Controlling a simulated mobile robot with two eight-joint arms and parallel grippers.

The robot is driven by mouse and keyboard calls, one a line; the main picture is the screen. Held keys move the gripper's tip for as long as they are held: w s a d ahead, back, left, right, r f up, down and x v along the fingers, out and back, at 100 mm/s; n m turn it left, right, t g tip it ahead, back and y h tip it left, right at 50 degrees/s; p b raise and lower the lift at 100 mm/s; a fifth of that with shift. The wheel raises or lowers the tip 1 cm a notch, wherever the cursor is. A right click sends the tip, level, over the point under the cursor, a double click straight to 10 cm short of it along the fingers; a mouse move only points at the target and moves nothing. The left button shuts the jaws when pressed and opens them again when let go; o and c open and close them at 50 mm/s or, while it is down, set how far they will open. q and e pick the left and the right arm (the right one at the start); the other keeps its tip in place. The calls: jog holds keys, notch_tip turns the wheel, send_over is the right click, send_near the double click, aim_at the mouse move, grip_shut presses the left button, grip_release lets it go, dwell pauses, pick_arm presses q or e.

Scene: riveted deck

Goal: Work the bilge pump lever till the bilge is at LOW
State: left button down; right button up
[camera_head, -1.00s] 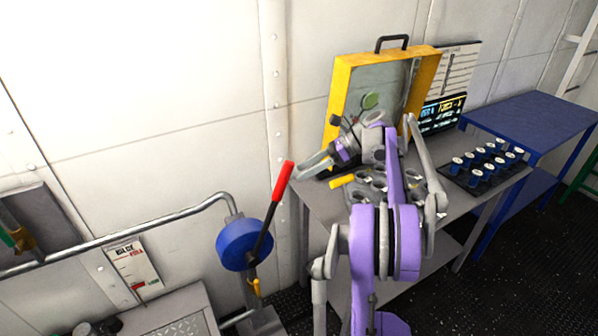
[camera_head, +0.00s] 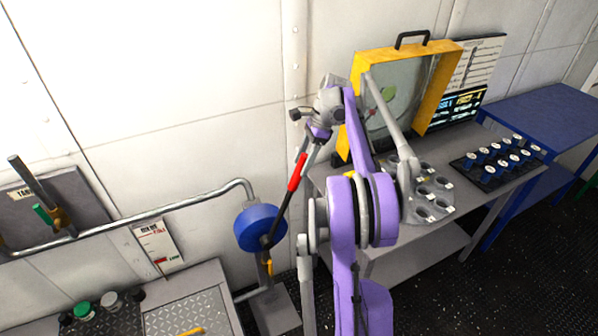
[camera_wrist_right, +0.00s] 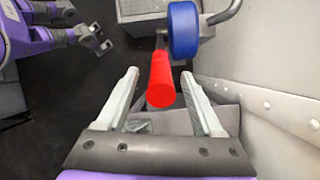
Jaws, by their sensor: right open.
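The bilge pump has a blue round body (camera_head: 258,229) and a dark lever with a red grip (camera_head: 297,172), tilted up to the right. My right gripper (camera_head: 309,150) is at the top of the red grip. In the right wrist view its open fingers (camera_wrist_right: 160,74) stand on either side of the red grip (camera_wrist_right: 161,82), with gaps showing. The bilge gauge card (camera_head: 158,246) is on the wall left of the pump. It has red lettering near the top and a red mark low down; its small text is hard to read. My left gripper (camera_wrist_right: 97,40) shows small in the wrist view; its jaws are unclear.
A grey pipe (camera_head: 150,212) runs along the wall to the pump. A yellow-framed case (camera_head: 440,88) and a rack of blue-and-white pieces (camera_head: 487,172) stand on the grey bench to the right. A plated box (camera_head: 190,290) is below the gauge.

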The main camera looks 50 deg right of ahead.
aim_at(299, 171)
jog(key=shift+x, duration=1.75)
grip_shut()
